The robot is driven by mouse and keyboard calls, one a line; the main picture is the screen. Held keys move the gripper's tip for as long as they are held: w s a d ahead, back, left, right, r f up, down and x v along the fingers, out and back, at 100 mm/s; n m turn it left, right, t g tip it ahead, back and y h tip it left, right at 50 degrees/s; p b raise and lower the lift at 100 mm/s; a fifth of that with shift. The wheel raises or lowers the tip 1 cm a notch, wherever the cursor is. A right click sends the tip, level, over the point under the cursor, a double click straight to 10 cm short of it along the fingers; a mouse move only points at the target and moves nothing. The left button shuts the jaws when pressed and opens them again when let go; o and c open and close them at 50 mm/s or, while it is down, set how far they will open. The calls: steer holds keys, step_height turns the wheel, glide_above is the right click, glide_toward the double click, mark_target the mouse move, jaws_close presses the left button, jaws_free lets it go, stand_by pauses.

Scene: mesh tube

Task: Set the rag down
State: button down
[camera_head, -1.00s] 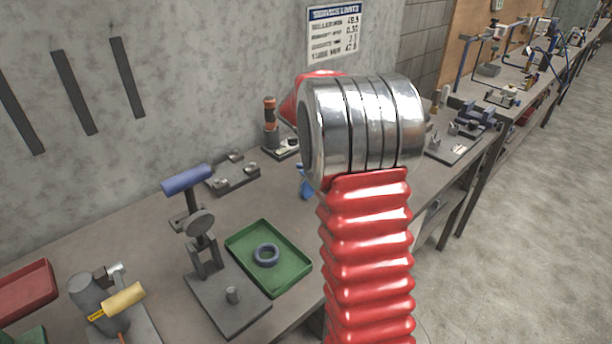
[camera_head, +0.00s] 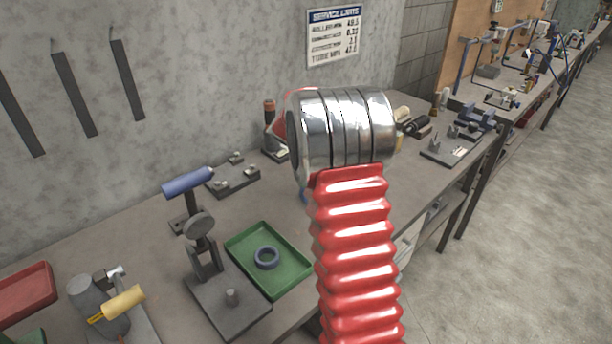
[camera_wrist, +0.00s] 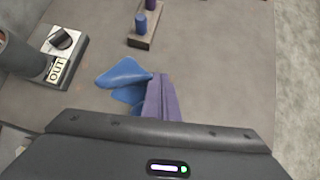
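The blue rag (camera_wrist: 122,75) shows in the wrist view, bunched and spread to the left of my purple-grey fingers. My gripper (camera_wrist: 157,80) has its fingers together, with the rag coming out from between them. Grey bench top shows around the rag; I cannot tell whether its lower folds touch it.
A block (camera_wrist: 146,38) with a blue peg is just beyond the rag, and a fixture labelled OUT (camera_wrist: 58,68) stands to the left. In the head view, a green tray (camera_head: 290,278) with a ring and a press stand (camera_head: 203,225) are left of my arm.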

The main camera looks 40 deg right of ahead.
steer(key=shift+f+p, duration=0.5)
steer(key=shift+f, duration=2.05)
step_height(320, 180, up, 9)
